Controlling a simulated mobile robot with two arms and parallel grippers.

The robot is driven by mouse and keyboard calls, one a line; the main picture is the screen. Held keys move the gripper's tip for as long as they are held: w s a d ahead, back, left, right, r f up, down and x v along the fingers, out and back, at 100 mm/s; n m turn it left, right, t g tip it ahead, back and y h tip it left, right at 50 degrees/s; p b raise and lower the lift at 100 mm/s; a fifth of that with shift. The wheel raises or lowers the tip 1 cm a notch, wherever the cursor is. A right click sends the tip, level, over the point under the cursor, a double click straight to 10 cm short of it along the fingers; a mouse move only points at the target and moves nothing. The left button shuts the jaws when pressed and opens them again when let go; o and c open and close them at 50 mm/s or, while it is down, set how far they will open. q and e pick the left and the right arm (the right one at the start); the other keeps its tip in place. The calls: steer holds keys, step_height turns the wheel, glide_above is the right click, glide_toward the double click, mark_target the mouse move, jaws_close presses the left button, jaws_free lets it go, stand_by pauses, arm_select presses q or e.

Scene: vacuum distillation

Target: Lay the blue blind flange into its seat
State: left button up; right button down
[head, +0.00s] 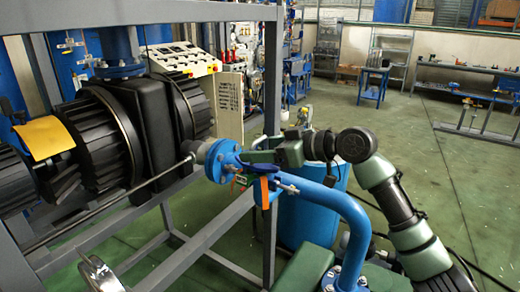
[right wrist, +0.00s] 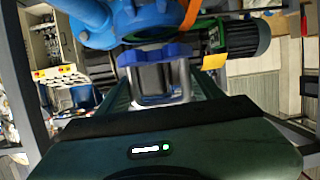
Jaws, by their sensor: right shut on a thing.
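My right gripper (head: 258,157) comes in from the right at the blue pipe joint (head: 220,160) beside the frame. In the right wrist view its grey fingers (right wrist: 160,80) are shut on a dark blue lobed piece (right wrist: 155,54), which looks like the blue blind flange. This piece lies close in front of a larger blue pipe fitting (right wrist: 130,22); I cannot tell whether they touch. The seat cannot be made out clearly. In the head view the gripper and joint largely hide the held piece. My left gripper is not in view.
A thick blue pipe (head: 345,215) curves down from the joint. An orange strap (head: 265,192) hangs there. Grey frame bars (head: 272,75) and a black ribbed machine (head: 100,130) stand left. A blue drum (head: 315,200) stands behind the pipe. Open green floor lies at right.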

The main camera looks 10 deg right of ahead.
steer(key=shift+f+b, duration=0.4)
steer(key=shift+f, duration=0.25)
steer(key=shift+c, duration=1.3)
jaws_free()
steer(key=shift+o, duration=0.3)
steer(key=shift+f, duration=0.15)
steer(key=b+v, duration=0.3)
steer(key=v, duration=0.4)
steer(key=shift+s+d+r, duration=0.2)
steer(key=shift+s+d, duration=0.1)
